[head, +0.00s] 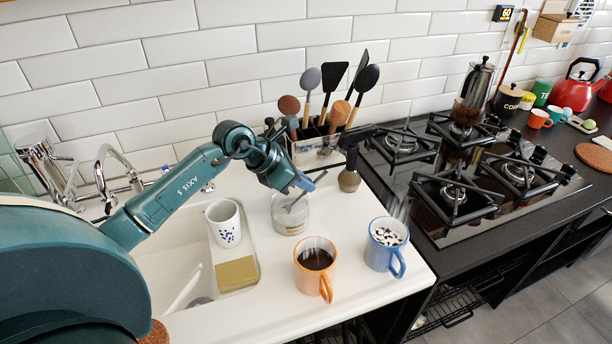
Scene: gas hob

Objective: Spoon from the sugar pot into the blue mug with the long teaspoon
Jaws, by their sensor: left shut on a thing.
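The sugar pot (290,222), a clear glass jar with pale contents, stands on the white counter behind the mugs. My left gripper (304,187) is just above its mouth and shut on the long teaspoon (295,202). The spoon slants down to the left into the pot's mouth. Its bowl cannot be made out. The blue mug (378,258) stands upright to the right and nearer, with its handle towards the front. Black and white patches show inside the blue mug. My right gripper is out of view.
An orange mug (312,275) of dark liquid stands between the pot and the front edge. A white spotted mug (223,232) and a sponge (237,273) are at the left by the sink. A utensil holder (311,150) is behind. The black hob (450,228) lies right.

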